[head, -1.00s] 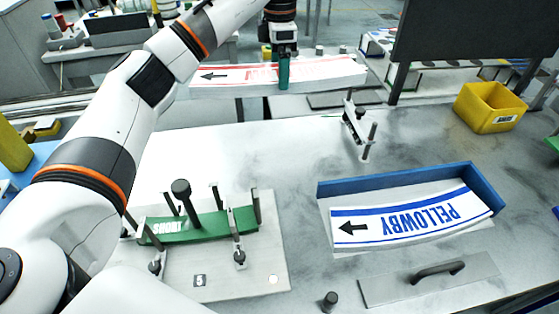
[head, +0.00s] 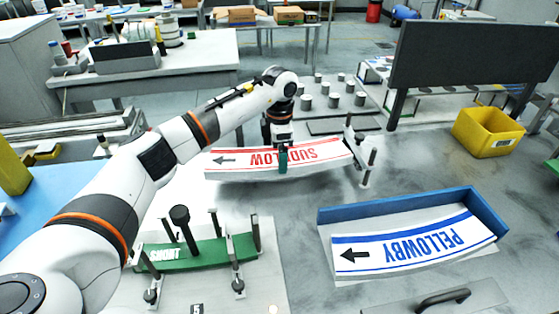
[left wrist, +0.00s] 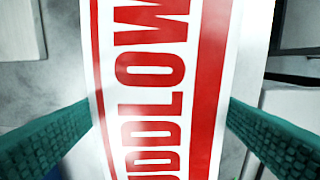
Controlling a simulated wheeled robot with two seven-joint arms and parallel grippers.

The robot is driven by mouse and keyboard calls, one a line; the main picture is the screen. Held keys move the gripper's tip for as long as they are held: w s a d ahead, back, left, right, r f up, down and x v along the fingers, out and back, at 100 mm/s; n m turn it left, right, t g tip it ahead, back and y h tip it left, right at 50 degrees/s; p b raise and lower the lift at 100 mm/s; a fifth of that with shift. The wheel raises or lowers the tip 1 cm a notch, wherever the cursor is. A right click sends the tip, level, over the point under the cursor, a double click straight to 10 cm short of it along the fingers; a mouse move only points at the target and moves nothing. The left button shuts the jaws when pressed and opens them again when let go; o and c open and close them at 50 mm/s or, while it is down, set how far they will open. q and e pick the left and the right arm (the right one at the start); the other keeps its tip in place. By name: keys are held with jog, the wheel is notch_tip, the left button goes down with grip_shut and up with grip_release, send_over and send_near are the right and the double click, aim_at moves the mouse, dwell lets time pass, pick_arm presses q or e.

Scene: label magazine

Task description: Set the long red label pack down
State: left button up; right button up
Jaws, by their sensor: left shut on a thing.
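In the left wrist view the pack (left wrist: 150,80) runs lengthwise between the two green fingers of my left gripper (left wrist: 160,125). The pack's right end is close to a metal clamp with posts (head: 359,148). I cannot tell whether the pack touches the clamp or the table. My right gripper is not in view.
A blue-walled tray (head: 400,201) holds a blue "PELLOWBY" pack (head: 405,247). A green "SHORT" pack (head: 205,252) sits among posts on a plate at the front left. A yellow bin (head: 487,132) stands at the right.

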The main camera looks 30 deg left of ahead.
pick_arm(q)
notch_tip(320, 180, down, 3)
jog(key=shift+f+p, duration=0.15)
jog(key=shift+p, duration=0.25)
jog(key=shift+f, duration=0.35)
jog(key=o, duration=1.2)
notch_tip(320, 180, up, 12)
jog(key=b, duration=0.2)
jog(key=shift+b, duration=0.3)
